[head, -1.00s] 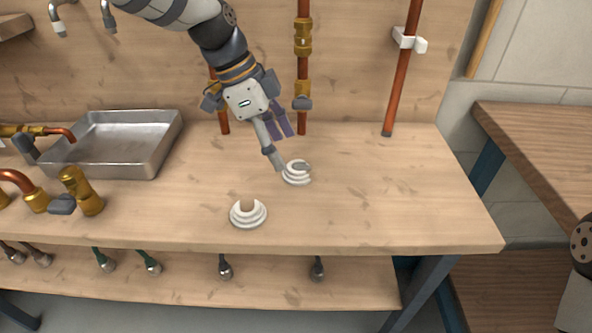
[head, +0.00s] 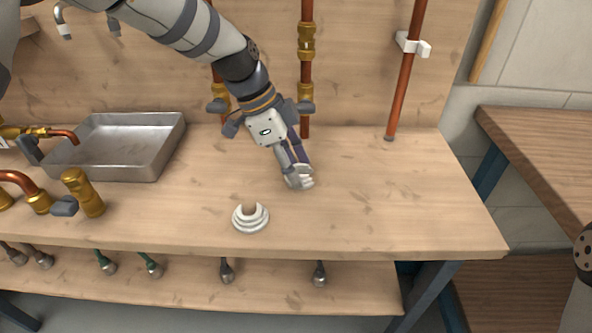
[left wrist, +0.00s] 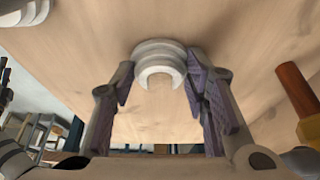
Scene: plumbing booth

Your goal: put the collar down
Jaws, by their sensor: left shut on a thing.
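A white stepped collar (head: 303,183) is between the fingers of my left gripper (head: 296,175), over the right part of the workbench (head: 380,200). In the left wrist view the collar (left wrist: 160,62) shows its round opening, with one purple-padded finger on each side of it. My left gripper is shut on it. The fingers hide part of the collar in the head view, and I cannot tell whether it touches the bench. A second white stepped collar (head: 251,219) lies on the bench nearer the front edge, apart from the gripper. My right gripper is not in view.
A metal tray (head: 165,165) stands at the back left. A brass fitting (head: 84,194) and copper pipework lie at the left. Vertical copper pipes with brass valves (head: 306,42) rise behind the gripper. The bench right of the gripper is clear.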

